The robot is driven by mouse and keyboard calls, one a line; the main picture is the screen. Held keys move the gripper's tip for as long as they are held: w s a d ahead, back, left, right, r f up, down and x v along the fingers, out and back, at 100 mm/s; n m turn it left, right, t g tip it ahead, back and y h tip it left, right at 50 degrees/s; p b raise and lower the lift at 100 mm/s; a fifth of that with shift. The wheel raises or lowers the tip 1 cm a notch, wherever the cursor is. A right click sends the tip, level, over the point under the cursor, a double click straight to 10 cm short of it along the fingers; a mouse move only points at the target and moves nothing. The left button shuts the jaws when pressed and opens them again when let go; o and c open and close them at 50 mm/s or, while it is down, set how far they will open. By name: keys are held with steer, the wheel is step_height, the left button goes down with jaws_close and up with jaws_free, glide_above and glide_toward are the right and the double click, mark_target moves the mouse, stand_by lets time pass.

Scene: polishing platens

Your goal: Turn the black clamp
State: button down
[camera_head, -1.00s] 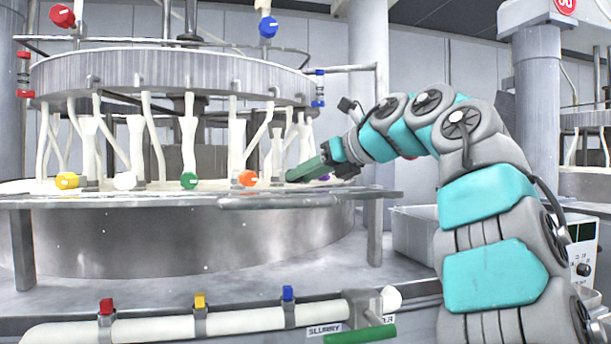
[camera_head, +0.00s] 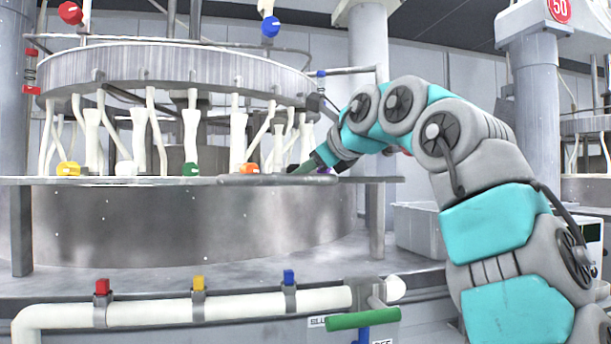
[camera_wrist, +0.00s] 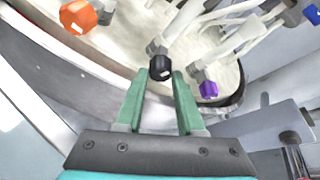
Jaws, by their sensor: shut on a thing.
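The black clamp (camera_wrist: 160,69) sits at the lower end of a pale tube, with a small white mark on its face. In the wrist view my gripper (camera_wrist: 159,82) has its two green fingers on either side of the clamp at their tips, and is shut on it. In the head view my gripper (camera_head: 308,167) reaches the right side of the round platen table; the clamp cannot be made out clearly there.
An orange clamp (camera_wrist: 78,16) is to the left and a purple clamp (camera_wrist: 209,90) close to the right of my gripper. Green (camera_head: 190,170), white (camera_head: 126,169) and yellow (camera_head: 68,169) clamps line the rim. A pipe with coloured valves runs in front.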

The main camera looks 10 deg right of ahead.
steer(key=shift+n, duration=0.4)
steer(key=c, duration=0.5)
jaws_free()
steer(key=shift+a, duration=0.1)
